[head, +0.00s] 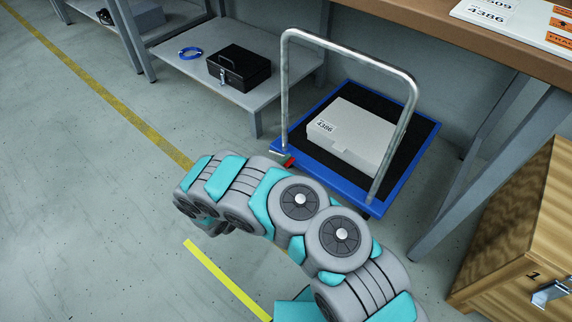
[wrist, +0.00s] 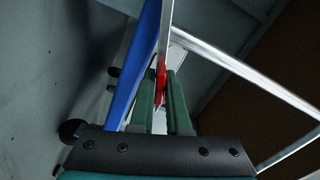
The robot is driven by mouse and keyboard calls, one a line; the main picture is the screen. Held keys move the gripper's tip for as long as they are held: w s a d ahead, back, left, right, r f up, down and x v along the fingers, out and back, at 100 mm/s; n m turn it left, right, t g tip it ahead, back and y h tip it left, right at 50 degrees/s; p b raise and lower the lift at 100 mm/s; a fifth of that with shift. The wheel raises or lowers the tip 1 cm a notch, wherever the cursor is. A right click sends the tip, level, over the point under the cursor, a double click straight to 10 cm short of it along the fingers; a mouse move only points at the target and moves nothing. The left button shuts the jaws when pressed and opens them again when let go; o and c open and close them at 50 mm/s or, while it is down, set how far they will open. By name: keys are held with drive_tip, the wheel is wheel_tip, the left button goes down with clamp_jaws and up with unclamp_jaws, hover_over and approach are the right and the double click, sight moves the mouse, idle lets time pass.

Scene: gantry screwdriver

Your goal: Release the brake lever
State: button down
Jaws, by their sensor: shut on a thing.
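The red brake lever (head: 288,162) shows at the front left corner of the blue cart (head: 335,174), near the foot of its metal handle. In the wrist view the red lever (wrist: 161,80) lies between the two green fingers of my gripper (wrist: 160,88). The fingers are shut on it, beside the blue edge of the cart (wrist: 133,70). In the head view my arm hides the gripper, and only a small part of the lever shows.
The cart's metal handle (head: 285,95) rises as a tall loop close to my arm. A white box (head: 352,133) sits on the cart. A grey shelf (head: 205,65) with a black case (head: 239,69) stands left, and a wooden cabinet (head: 515,225) right. The floor at left is clear.

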drive_tip(key=shift+r+n, duration=0.25)
drive_tip(key=shift+n, duration=0.05)
drive_tip(key=c, duration=0.9)
unclamp_jaws()
drive_tip(key=shift+a, duration=0.1)
drive_tip(key=p+v, duration=0.1)
drive_tip(key=v, duration=0.6)
drive_tip(key=shift+s+a, duration=0.2)
drive_tip(key=shift+s, duration=0.05)
